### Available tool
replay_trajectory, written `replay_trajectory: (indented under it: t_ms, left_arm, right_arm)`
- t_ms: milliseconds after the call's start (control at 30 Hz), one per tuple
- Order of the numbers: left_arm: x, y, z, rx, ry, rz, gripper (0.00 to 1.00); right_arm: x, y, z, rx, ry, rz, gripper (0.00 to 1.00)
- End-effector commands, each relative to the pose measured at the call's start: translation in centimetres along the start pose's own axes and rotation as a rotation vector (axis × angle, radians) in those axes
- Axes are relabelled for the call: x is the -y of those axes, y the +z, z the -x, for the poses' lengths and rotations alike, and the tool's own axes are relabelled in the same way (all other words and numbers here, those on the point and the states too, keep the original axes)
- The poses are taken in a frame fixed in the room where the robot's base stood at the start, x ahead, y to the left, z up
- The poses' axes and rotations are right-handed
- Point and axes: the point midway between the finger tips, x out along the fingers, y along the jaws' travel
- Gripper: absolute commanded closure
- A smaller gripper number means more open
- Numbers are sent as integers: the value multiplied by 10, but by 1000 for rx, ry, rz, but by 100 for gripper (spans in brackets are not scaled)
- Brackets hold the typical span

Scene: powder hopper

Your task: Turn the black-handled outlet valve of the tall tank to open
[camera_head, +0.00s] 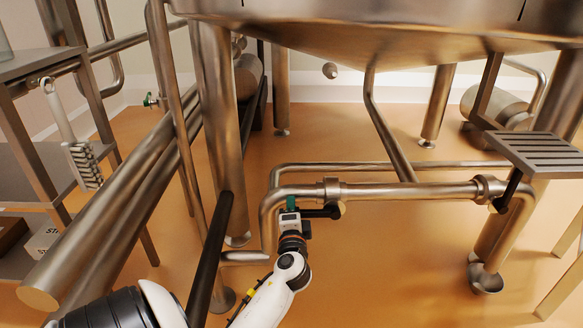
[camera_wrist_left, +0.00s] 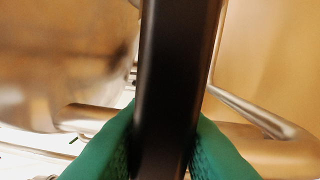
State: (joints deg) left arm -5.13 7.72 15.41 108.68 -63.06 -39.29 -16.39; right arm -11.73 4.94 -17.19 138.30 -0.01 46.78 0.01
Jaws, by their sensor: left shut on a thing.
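The tall tank (camera_head: 380,35) stands on metal legs at the top of the head view, only its lower part showing. A horizontal steel pipe runs below it, with a clamp fitting (camera_head: 330,190) near the middle. A short black handle (camera_head: 319,213) shows beside this fitting. My left gripper (camera_head: 291,203), with green fingers, reaches up from below at the handle's left side. In the left wrist view the black handle (camera_wrist_left: 170,80) runs upright between the two green fingers, which are shut on it. The valve's inside is hidden. My right gripper is not in view.
A second black-handled fitting (camera_head: 507,190) sits on the pipe at the right, below a slotted plate (camera_head: 540,155). A shelf rack (camera_head: 40,160) and thick pipes (camera_head: 120,210) stand at the left. Orange floor (camera_head: 400,270) is free in front of the pipe.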

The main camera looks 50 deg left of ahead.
Motion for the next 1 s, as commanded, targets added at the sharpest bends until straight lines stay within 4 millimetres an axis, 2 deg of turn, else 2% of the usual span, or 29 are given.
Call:
replay_trajectory:
  t_ms: [33,300,333,433,467,800,867,1000]
  left_arm:
    - [20,-2,5,-5,-40,1,100]
    - [20,-1,5,-5,-41,1,100]
    - [20,-1,5,-5,-41,1,76]
    - [20,-2,5,-6,-40,-1,60]
    - [20,-2,5,-6,-40,-1,58]
    - [17,-3,6,-7,-35,-4,58]
    - [16,-2,10,-6,-36,-3,58]
    - [15,-2,31,-6,-38,-1,58]
  right_arm:
    - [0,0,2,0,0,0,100]
    - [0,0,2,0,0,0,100]
    - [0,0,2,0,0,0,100]
    - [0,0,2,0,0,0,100]
    - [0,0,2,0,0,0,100]
    - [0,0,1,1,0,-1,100]
    - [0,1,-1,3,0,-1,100]
    - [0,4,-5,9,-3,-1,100]
